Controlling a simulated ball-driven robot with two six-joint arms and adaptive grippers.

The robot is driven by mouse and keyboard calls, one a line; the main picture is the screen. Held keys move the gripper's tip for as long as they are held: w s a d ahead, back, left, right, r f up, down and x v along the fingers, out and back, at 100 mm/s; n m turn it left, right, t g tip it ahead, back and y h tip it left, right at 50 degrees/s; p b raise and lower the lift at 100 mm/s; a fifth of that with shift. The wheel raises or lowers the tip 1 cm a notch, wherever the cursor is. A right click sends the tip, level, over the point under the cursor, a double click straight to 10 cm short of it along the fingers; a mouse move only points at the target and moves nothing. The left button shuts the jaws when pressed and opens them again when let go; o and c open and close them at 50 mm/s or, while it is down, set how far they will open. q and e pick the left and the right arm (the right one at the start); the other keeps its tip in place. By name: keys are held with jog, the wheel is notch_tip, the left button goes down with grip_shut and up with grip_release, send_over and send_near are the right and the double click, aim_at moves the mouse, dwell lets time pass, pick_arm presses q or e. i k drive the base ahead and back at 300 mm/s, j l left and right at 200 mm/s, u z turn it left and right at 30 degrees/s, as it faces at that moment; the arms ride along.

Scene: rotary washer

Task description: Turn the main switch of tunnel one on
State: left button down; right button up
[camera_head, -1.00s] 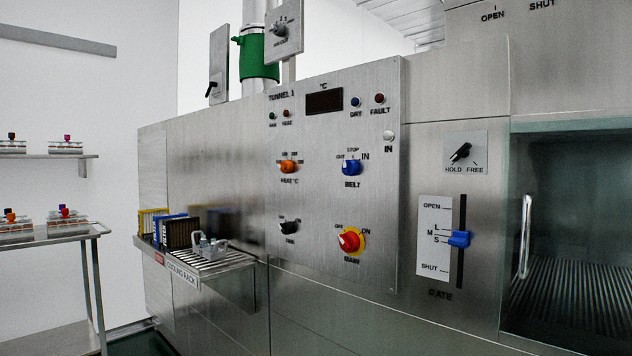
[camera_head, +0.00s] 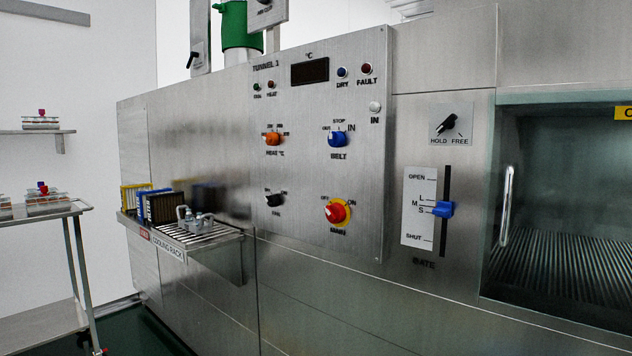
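The tunnel 1 control panel (camera_head: 345,180) is a metal plate on the washer front, in the middle of the head view. Its main switch (camera_head: 336,212) is a red rotary knob on a yellow disc at the panel's lower right. Small marks sit above the knob, with ON at its upper right; its pointer direction is too small to tell for sure. Neither of my grippers is in view.
A cooling rack (camera_head: 200,236) with filters juts out left of the panel. A shelf cart (camera_head: 40,212) stands at far left. Other knobs sit close above the main switch.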

aim_at(334, 212)
jog(key=i+j+z, duration=0.2)
jog(key=i+j, duration=0.2)
jog(key=j, duration=0.25)
jog(key=i+j+z, duration=0.1)
jog(key=j, duration=0.2)
jog(key=i+j+z, duration=0.15)
jog(key=j, duration=0.25)
jog(key=i+j+z, duration=0.1)
jog(key=i+j, duration=0.15)
jog(key=i+j+z, duration=0.1)
jog(key=j, duration=0.4)
